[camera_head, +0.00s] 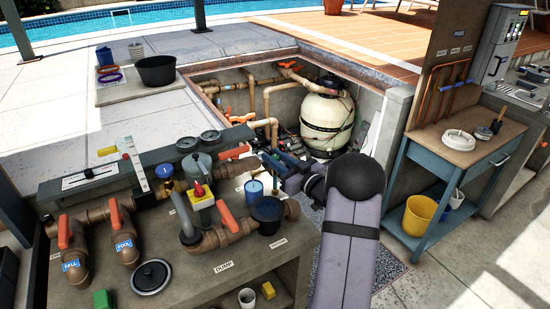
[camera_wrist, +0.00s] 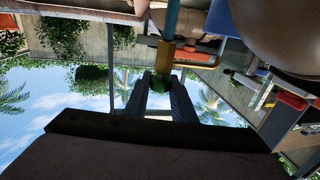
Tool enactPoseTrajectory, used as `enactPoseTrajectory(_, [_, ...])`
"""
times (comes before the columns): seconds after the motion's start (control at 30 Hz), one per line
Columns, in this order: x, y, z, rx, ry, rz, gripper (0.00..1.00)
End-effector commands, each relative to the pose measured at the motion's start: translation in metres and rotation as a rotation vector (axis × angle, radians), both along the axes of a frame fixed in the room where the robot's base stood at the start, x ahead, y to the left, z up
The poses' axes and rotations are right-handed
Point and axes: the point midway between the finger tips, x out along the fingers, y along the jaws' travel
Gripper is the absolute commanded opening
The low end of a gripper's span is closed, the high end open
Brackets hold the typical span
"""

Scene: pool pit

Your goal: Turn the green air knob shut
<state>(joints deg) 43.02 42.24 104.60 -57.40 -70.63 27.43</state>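The green air knob (camera_wrist: 162,84) shows in the wrist view, below a brass-coloured fitting (camera_wrist: 165,55) on a blue pipe. My gripper (camera_wrist: 161,92) has its two dark fingers apart, one on each side of the knob at the tips. I cannot tell whether the fingers touch the knob. In the head view my gripper (camera_head: 268,163) reaches left into the pipework behind the bench, and its fingers are small and partly lost among the pipes. The knob cannot be made out clearly there.
Close by stand a dark-topped pipe fitting (camera_head: 267,208), a blue cup (camera_head: 254,190) and an orange valve handle (camera_head: 228,217) on the bench (camera_head: 215,285). The cream filter tank (camera_head: 327,120) stands behind my arm. A blue cart (camera_head: 455,160) is at the right.

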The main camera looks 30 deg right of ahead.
Motion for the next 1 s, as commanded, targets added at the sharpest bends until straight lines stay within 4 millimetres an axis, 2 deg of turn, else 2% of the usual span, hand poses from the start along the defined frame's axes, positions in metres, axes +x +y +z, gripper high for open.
enactPoseTrajectory(0.27, [0.0007, 0.0013, -0.0010, 0.000, -0.001, -0.027, 0.01])
enactPoseTrajectory(0.8, [0.0021, 0.0021, -0.0004, -0.005, -0.008, -0.340, 0.01])
enactPoseTrajectory(1.0, [0.0008, 0.0006, 0.0015, -0.002, -0.006, -0.406, 0.01])
